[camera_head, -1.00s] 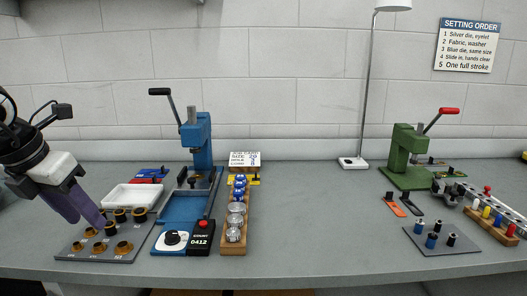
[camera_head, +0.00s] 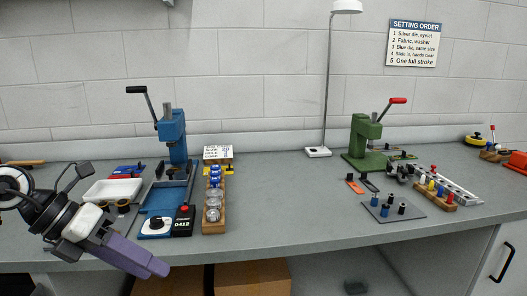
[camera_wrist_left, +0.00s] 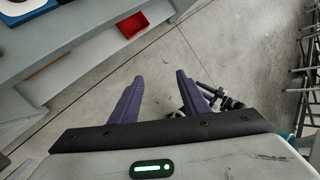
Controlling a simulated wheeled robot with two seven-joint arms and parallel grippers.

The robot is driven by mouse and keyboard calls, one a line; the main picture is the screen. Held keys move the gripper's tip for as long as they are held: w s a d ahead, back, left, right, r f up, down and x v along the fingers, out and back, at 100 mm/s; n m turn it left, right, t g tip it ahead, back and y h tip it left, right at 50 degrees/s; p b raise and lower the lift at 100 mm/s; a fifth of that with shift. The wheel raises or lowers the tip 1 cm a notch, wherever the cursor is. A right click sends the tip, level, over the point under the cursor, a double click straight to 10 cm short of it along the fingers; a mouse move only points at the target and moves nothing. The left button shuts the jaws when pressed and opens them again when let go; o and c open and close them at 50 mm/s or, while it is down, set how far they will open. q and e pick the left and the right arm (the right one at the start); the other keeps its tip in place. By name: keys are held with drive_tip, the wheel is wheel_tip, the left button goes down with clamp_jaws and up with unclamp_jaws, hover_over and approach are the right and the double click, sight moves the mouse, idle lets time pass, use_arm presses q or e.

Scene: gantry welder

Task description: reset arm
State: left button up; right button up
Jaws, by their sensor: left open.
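My left arm comes in from the left in the head view. Its gripper (camera_head: 150,268) with purple fingers hangs over the front edge of the bench, pointing down and to the right. In the left wrist view the two purple fingers (camera_wrist_left: 155,98) stand apart with nothing between them and bare floor beyond. The left gripper is open and touches nothing that I can see. My right gripper does not show in the head view.
The bench (camera_head: 280,210) holds a blue press (camera_head: 173,138), a white tray (camera_head: 112,191), a counter box (camera_head: 184,221), a wooden die rack (camera_head: 214,222) and a green press (camera_head: 363,140). Cardboard boxes (camera_head: 250,277) sit below. The bench middle is clear.

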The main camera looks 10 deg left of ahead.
use_arm(q)
drive_tip(key=d+n+t+h, duration=0.6)
drive_tip(key=d+n+h, duration=0.4)
drive_tip(key=d, duration=0.5)
drive_tip(key=s+a+f+n+t+y, duration=0.1)
drive_tip(key=a+f+n+t+y, duration=0.2)
drive_tip(key=f+n+y, duration=0.5)
drive_tip(key=a+f+n+t+y, duration=0.3)
drive_tip(key=f+n+y, duration=0.2)
drive_tip(key=f+n, duration=0.75)
drive_tip(key=s+d+f+n+g+y, duration=0.1)
drive_tip(key=s+f+n+g, duration=0.4)
drive_tip(key=s+f, duration=1)
drive_tip(key=shift+s+d+f+g+y, duration=0.25)
drive_tip(key=shift+d+f+g+y, duration=0.25)
drive_tip(key=shift+g, duration=0.5)
